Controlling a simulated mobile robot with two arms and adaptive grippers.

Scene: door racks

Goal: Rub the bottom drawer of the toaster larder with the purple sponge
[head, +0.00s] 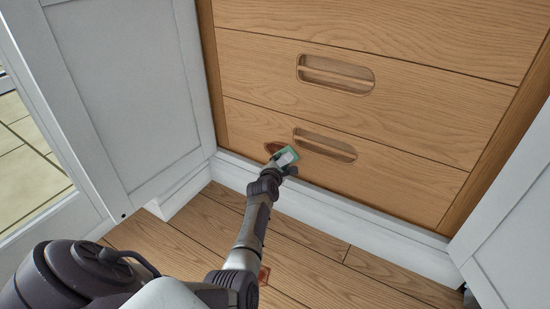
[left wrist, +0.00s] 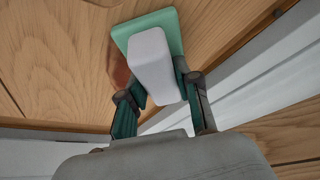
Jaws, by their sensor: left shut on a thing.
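The bottom drawer (head: 400,175) is the lowest wooden front of the larder, shut, with an oval recessed handle (head: 325,145). A sponge with a pale lavender-grey body and a green pad (head: 287,155) is at its left part, just left of the handle. In the left wrist view the sponge (left wrist: 153,62) has its green side towards the wood. My left gripper (head: 279,166) is shut on the sponge's pale body. A reddish-brown mark (head: 273,148) shows on the drawer beside the sponge, partly hidden by it. Whether the sponge touches the wood is unclear. My right gripper is out of view.
Open white doors stand at the left (head: 125,90) and right (head: 515,215). A white plinth (head: 340,215) runs below the drawer. Another shut drawer (head: 420,100) is above. The wooden floor (head: 310,265) in front is mostly clear, with a small reddish patch (head: 264,275).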

